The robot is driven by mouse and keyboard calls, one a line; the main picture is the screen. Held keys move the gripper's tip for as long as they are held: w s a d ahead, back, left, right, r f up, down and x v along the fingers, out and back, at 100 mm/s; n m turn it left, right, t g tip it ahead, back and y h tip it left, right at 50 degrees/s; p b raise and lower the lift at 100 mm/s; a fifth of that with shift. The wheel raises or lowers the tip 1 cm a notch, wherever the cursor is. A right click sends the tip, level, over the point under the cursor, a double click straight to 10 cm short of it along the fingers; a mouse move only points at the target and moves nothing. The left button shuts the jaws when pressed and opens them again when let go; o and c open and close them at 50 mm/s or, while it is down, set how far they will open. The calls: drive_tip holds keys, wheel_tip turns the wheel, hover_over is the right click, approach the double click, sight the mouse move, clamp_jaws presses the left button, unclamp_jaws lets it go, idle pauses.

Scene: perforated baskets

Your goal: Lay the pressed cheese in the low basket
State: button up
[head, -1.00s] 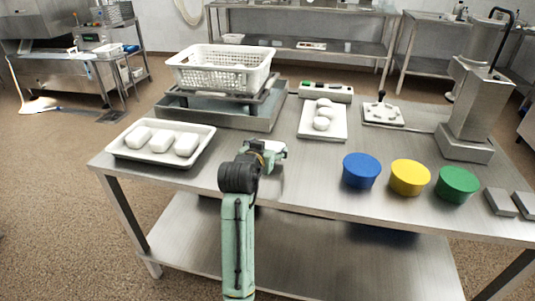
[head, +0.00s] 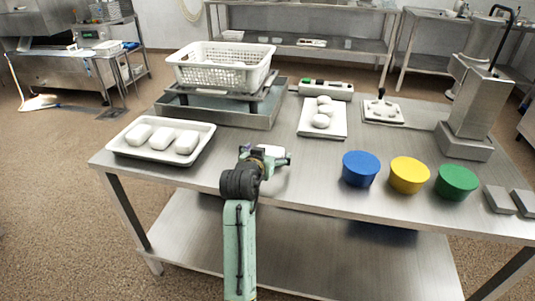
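A white perforated basket (head: 221,70) stands on a rack over a steel tray at the back left of the table. I see no second basket on this table. Three white blocks that look like cheese (head: 161,140) lie in a white tray (head: 203,131) at the left. I cannot tell which is the pressed cheese. My gripper (head: 283,159) is above the table's front part, right of the tray. Something white shows beside it, and its fingers are too small to read.
A blue tub (head: 361,169), a yellow tub (head: 409,175) and a green tub (head: 457,183) line the front right. A steel press-like stand (head: 472,115), a scale (head: 326,91) and grey blocks (head: 500,200) are also on the table. Bare steel lies between my gripper and the board.

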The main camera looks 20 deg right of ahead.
drive_tip(key=shift+a+r, duration=0.1)
drive_tip(key=shift+r, duration=0.05)
drive_tip(key=b+v, duration=0.1)
drive_tip(key=v, duration=1.1)
drive_tip(key=shift+r, duration=0.1)
